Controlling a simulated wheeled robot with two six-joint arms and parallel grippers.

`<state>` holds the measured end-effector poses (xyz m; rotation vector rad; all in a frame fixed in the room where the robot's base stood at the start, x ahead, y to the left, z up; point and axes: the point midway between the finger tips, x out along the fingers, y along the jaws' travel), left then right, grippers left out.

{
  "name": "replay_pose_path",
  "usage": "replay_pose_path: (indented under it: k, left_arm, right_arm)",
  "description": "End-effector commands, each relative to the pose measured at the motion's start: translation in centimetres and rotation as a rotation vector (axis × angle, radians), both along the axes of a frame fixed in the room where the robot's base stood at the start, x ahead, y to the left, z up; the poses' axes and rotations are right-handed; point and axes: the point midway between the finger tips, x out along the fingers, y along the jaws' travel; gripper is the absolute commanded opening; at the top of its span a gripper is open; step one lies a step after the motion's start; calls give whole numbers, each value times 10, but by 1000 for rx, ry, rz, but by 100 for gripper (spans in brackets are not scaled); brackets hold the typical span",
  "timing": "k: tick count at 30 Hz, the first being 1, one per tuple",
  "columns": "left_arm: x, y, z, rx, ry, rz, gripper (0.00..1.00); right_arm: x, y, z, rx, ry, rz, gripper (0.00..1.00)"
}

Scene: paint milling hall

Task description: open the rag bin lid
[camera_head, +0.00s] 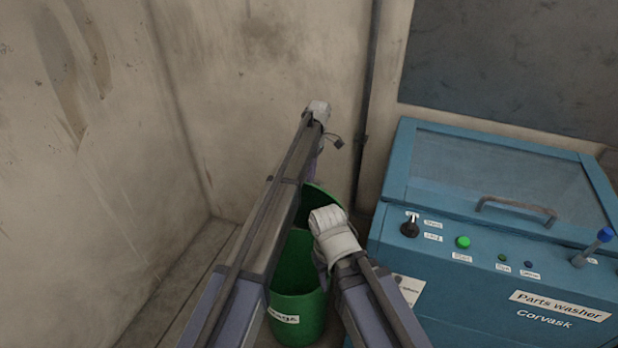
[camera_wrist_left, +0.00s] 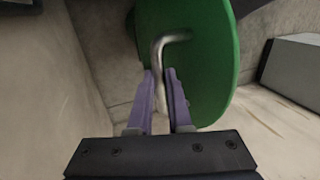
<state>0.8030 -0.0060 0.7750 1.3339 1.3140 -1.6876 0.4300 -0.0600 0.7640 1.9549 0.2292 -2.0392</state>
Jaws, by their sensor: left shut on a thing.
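The green rag bin (camera_head: 297,285) stands on the floor left of the blue machine, partly hidden by my arms. Its round green lid (camera_head: 320,198) is tilted up at the back of the bin. The lid also fills the upper middle of the left wrist view (camera_wrist_left: 212,75). My left gripper (camera_wrist_left: 164,90) is shut on the bent metal lid handle (camera_wrist_left: 160,60), with a purple finger on either side. In the head view the left arm reaches over the bin and largely hides this grip. My right wrist is in front of the bin; its gripper's fingers are mostly hidden.
A blue parts washer (camera_head: 480,270) with a clear cover, buttons and a lever stands close on the right. Stained walls (camera_head: 270,100) close in behind and at the left. A strip of floor (camera_head: 180,300) is clear left of the bin.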

Motion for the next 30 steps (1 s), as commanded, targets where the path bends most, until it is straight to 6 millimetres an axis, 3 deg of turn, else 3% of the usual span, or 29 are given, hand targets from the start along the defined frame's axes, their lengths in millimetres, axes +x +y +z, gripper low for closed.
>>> replay_pose_path:
  k: [3,4,12,23,30]
  left_arm:
    - [0,1,0,2,-1,-1,0]
    - [0,1,0,2,-1,-1,18]
    - [0,1,0,1,0,0,47]
    - [1,1,4,1,0,0,47]
    - [7,-2,25,1,0,0,47]
  right_arm:
    - [0,0,0,0,0,0,50]
    - [0,0,0,0,0,0,50]
    - [0,0,0,0,0,0,50]
    - [0,0,4,0,0,0,50]
    - [0,0,25,0,0,0,50]
